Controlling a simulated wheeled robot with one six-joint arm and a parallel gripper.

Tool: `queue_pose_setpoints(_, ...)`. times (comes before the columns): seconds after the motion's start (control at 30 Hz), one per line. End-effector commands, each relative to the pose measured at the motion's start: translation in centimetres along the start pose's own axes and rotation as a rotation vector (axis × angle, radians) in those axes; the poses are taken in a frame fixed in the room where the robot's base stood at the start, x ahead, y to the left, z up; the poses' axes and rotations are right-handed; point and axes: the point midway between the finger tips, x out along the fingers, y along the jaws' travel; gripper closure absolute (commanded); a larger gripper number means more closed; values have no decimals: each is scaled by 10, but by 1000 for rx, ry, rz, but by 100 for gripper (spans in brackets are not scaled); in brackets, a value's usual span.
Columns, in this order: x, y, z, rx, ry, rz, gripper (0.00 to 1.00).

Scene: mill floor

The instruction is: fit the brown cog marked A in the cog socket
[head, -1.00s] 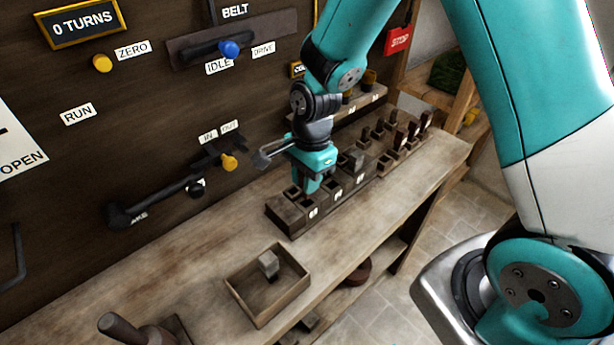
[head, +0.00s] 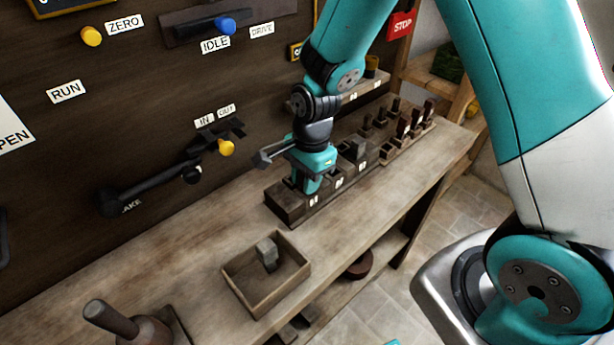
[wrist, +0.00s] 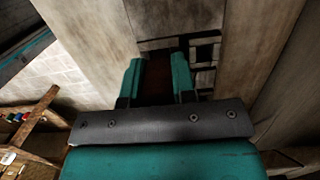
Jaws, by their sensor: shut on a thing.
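My gripper (head: 308,188) is down at the near end of a dark wooden rack (head: 290,212) with square pockets and small white labels. In the wrist view my gripper (wrist: 156,78) has its two teal fingers on either side of a dark reddish-brown piece (wrist: 157,76), and it is shut on it. No letter shows on that piece, so I cannot tell if it is the cog marked A. Its lower end is hidden, and I cannot tell how deep it sits in the rack. I cannot make out the cog socket.
An open wooden tray (head: 285,291) with a grey block (head: 267,253) stands on the bench (head: 190,262). A handled tool (head: 112,318) is at the front left. Levers, including a black one (head: 150,190), jut from the wall panel. Pegs (head: 415,115) stand beyond the rack.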

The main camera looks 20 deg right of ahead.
Motion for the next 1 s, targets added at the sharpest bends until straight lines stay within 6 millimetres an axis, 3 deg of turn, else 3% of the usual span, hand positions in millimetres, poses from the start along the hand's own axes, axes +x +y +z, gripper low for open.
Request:
queue_pose_setpoints(0.17,0,0,0,0,0,0,98)
queue_pose_setpoints(0.2,0,0,0,0,0,0,66)
queue_pose_setpoints(0.3,0,0,0,0,0,0,45)
queue_pose_setpoints(0.67,-6,-1,0,0,0,-2,45)
queue_pose_setpoints(0.77,-19,-1,0,0,0,-5,45)
queue_pose_setpoints(1.0,-78,-2,0,1,1,-9,45)
